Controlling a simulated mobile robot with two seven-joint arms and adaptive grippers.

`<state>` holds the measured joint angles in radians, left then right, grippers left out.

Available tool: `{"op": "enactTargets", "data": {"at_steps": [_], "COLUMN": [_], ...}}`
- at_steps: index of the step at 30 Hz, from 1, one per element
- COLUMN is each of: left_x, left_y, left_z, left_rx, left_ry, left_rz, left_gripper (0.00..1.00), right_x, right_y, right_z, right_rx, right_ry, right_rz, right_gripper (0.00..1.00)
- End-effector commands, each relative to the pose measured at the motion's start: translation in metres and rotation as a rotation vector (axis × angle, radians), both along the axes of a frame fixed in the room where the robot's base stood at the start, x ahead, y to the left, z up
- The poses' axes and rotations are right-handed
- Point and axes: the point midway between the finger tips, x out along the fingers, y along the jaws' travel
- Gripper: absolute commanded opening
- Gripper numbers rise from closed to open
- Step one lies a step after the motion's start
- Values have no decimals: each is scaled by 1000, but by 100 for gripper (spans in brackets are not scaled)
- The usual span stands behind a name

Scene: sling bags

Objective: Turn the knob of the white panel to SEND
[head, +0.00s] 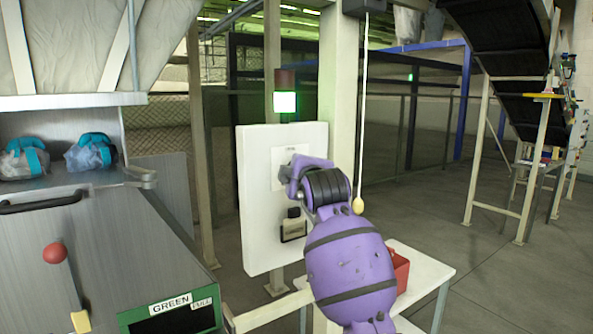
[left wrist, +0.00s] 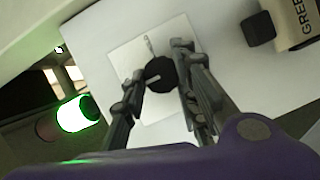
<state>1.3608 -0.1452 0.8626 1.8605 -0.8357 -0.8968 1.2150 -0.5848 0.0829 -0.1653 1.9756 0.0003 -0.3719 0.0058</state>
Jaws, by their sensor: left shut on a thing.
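The white panel (head: 258,225) stands upright on a post in the head view, with a paper label (head: 279,158) on its face. My purple left arm covers part of the panel and hides the knob there. In the left wrist view the round black knob (left wrist: 160,74) sits on the white label (left wrist: 143,50), with a pale pointer mark on it. My left gripper (left wrist: 158,64) has its two fingers on either side of the knob, shut on it. The label's lettering is too small to read, so I cannot tell the knob's setting. My right gripper is not in view.
A lit green lamp (head: 285,102) is above the panel. A black-and-beige holder (head: 293,226) is lower on the panel. A pull cord (head: 359,205) hangs beside my arm. A white table (head: 425,272) with a red bin (head: 401,268) stands behind it. A grey cabinet (head: 90,255) is at left.

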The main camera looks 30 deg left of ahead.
Motion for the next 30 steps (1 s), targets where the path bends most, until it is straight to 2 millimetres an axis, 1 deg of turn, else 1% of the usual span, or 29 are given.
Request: {"op": "enactTargets", "data": {"at_steps": [1, 5, 6, 8, 9, 24, 26, 30], "left_x": [1, 1, 1, 1, 1, -1, -4, -18], "left_y": [-4, -3, -3, -3, -3, -3, -6, -21], "left_z": [14, 14, 14, 14, 13, 6, 6, 7], "left_rx": [10, 10, 10, 10, 10, 5, 5, 3], "left_ry": [-26, -26, -26, -25, -24, -10, -10, -10], "left_rz": [-8, -7, -7, -7, -7, -2, -2, -4], "left_gripper": [2, 2, 32, 40, 41, 41, 41, 41], "right_x": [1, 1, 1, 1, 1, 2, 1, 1], "right_y": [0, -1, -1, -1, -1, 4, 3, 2], "right_z": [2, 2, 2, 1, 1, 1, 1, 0], "right_rx": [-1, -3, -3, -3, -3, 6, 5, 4], "right_ry": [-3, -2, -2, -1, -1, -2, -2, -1], "right_rz": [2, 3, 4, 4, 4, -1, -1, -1], "right_gripper": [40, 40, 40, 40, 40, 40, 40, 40]}}
